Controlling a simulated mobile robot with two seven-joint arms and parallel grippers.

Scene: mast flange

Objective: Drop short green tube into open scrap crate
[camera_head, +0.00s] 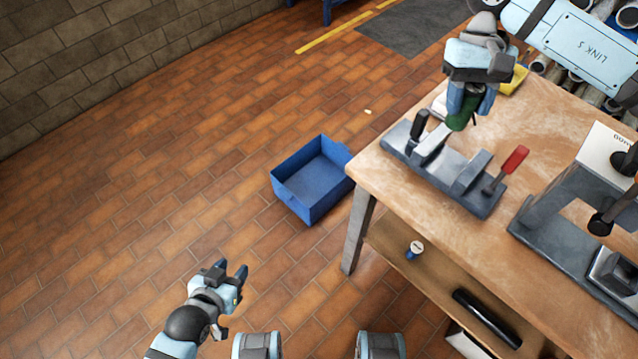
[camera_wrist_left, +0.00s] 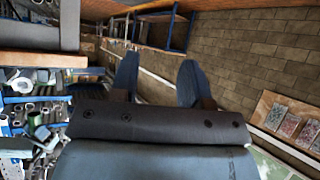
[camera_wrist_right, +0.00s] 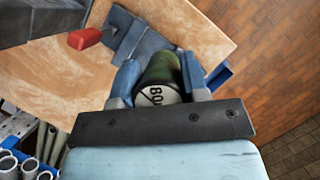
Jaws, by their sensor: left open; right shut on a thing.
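The short green tube (camera_head: 461,112) is held by my right gripper (camera_head: 470,108) above the workbench, over the grey clamp fixture. In the right wrist view the tube (camera_wrist_right: 161,72) sits between the two blue fingers, its pale lettered end facing the camera. The open scrap crate (camera_head: 313,180) is a blue bin on the floor, left of the bench; its visible inside looks empty. A blue corner of it shows in the right wrist view (camera_wrist_right: 218,76). My left gripper (camera_head: 238,280) is open and empty, low at the lower left of the head view, apart from the crate.
The wooden bench (camera_head: 400,175) carries a clamp fixture (camera_head: 445,165) with a red-handled lever (camera_head: 515,159) and another dark fixture (camera_head: 570,240). A lower shelf (camera_head: 420,270) holds a black tube (camera_head: 487,318). Brick floor around the crate is mostly clear.

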